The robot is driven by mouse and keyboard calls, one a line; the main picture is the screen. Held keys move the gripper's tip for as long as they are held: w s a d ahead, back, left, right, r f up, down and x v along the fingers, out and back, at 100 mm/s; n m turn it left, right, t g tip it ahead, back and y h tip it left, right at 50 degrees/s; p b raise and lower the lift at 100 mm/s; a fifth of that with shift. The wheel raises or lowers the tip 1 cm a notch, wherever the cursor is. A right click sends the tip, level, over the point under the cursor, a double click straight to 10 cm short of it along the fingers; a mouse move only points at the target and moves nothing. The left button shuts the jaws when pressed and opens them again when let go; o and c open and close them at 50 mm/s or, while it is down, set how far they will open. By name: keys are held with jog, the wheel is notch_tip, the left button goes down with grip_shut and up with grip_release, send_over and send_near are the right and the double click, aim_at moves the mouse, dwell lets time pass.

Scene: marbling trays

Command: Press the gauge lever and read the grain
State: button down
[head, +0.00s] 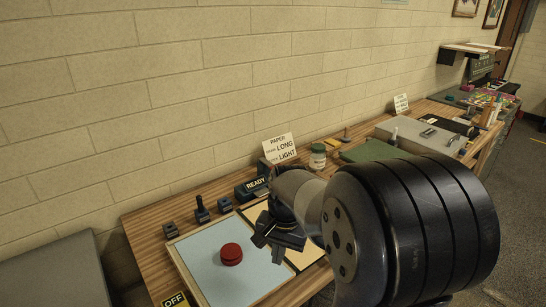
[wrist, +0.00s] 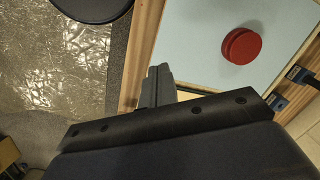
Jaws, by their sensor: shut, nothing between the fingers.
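A small dark box with a lit READY display (head: 256,184) stands at the back of the wooden table. I cannot tell for sure which part is the gauge lever; a dark upright post on a small base (head: 202,209) stands left of the box. A white card (head: 279,148) behind the box reads PAPER, LONG and LIGHT. My gripper (head: 279,238) is shut and empty, above the tray area in front of the box. Its shut fingers show in the wrist view (wrist: 157,84), apart from the red round piece. My arm hides part of the table.
A red round piece (head: 231,254) lies on a pale blue sheet in a wood-edged tray (head: 186,271); it also shows in the wrist view (wrist: 241,46). An OFF label (head: 174,301) is at the front. A jar (head: 318,157) and a grey case (head: 420,134) stand farther right.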

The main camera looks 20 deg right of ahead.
jog(key=w+d+r+m+p, duration=0.2)
jog(key=w+d+p, duration=0.3)
jog(key=w, duration=0.5)
jog(key=w+d+r+m+p, duration=0.2)
jog(key=w+d+m+p, duration=0.2)
jog(key=w+d, duration=0.5)
jog(key=shift+w+r+g+p, duration=0.25)
jog(key=shift+w+g+p, duration=0.2)
jog(key=shift+w, duration=0.3)
